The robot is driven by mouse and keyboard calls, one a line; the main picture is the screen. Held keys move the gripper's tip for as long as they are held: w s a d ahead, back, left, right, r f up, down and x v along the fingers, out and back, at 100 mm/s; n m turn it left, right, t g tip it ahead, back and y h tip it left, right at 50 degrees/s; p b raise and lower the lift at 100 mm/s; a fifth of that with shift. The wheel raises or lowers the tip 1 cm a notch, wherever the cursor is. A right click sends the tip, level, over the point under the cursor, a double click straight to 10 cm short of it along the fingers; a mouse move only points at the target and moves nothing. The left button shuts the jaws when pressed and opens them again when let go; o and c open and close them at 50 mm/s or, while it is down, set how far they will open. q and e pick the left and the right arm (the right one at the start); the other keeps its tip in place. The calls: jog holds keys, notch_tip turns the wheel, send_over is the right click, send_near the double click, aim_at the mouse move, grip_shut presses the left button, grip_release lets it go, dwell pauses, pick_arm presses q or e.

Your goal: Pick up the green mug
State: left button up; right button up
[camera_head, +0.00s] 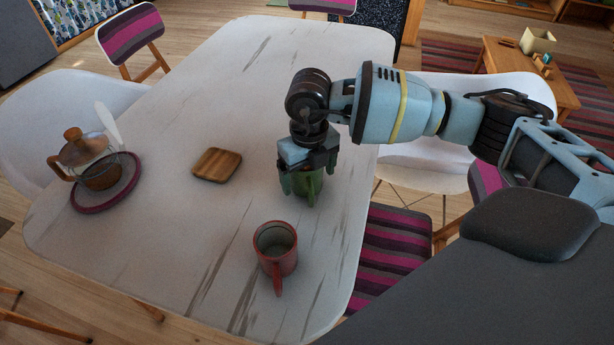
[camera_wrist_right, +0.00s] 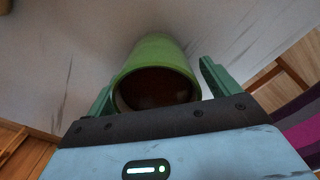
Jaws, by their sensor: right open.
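The green mug (camera_head: 313,185) stands on the white table (camera_head: 190,262), largely hidden in the head view by my right gripper (camera_head: 298,182). In the right wrist view the mug (camera_wrist_right: 155,52) shows its green outer wall and dark inside. My right gripper (camera_wrist_right: 160,88) is open, with one green finger on each side of the mug's rim. A small gap shows between the right finger and the mug; I cannot tell whether the left finger touches it. My left gripper is not in view.
A red mug (camera_head: 275,250) stands nearer on the table. A wooden coaster (camera_head: 216,165) lies left of the gripper. White chairs stand around the table.

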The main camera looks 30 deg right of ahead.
jog(key=shift+f, duration=0.8)
jog(key=shift+w+r, duration=0.1)
jog(key=c, duration=1.3)
jog(key=shift+c, duration=0.2)
jog(key=shift+r, duration=0.15)
jog(key=shift+r, duration=4.75)
jog(key=shift+r, duration=0.1)
